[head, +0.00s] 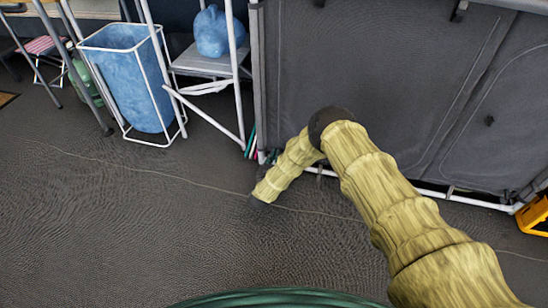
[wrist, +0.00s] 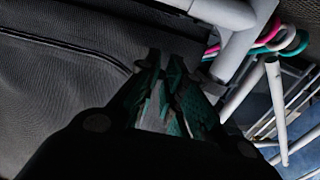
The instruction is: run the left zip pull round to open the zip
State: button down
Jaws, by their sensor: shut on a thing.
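The grey fabric cupboard front (head: 370,70) stands behind my arm in the head view. In the wrist view its dark fabric (wrist: 50,100) fills the left side, and a dark zip seam (wrist: 70,50) runs across it to my fingertips. My gripper (wrist: 165,65) has its fingers close together, shut at the end of that seam near the cupboard's white frame. The left zip pull itself is hidden between or behind the fingers. In the head view my arm reaches the cupboard's lower left corner, and I cannot make out the fingers there.
A white frame pole (wrist: 235,35) and pink and teal cords (wrist: 268,35) are close right of my fingers. The floor (head: 120,225) at front left is clear.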

jog(key=shift+a, duration=0.2)
jog(key=c, duration=1.5)
grip_release()
jog(key=shift+c, duration=0.2)
jog(key=v, duration=1.2)
jog(key=shift+d, duration=0.1)
